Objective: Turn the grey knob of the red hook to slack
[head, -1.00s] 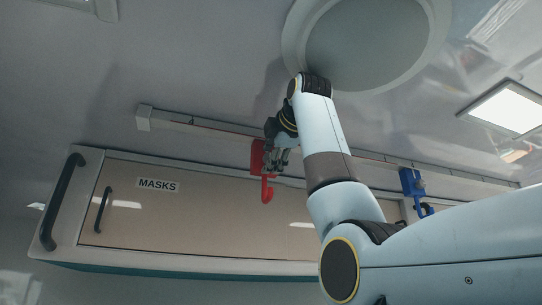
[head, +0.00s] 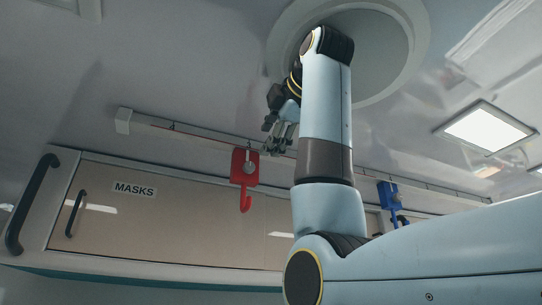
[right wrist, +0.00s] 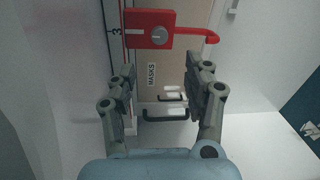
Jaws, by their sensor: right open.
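The red hook (head: 238,175) hangs on the long rail, with its J-shaped tip pointing down in the head view. Its grey knob (head: 249,167) is on the front of its red block. In the right wrist view the red hook (right wrist: 136,30) lies at the top, and the round grey knob (right wrist: 159,36) faces me with a small mark on it. My right gripper (head: 277,145) is open and empty, up and to the right of the hook in the head view and apart from it. In the right wrist view its fingertips (right wrist: 166,74) are spread below the knob. My left gripper is out of view.
The rail (head: 185,131) runs along above a cabinet (head: 170,222) labelled MASKS, with dark handles. A blue hook (head: 389,194) hangs farther right on the rail. A round ceiling fitting (head: 385,50) and a lit panel (head: 490,127) are above.

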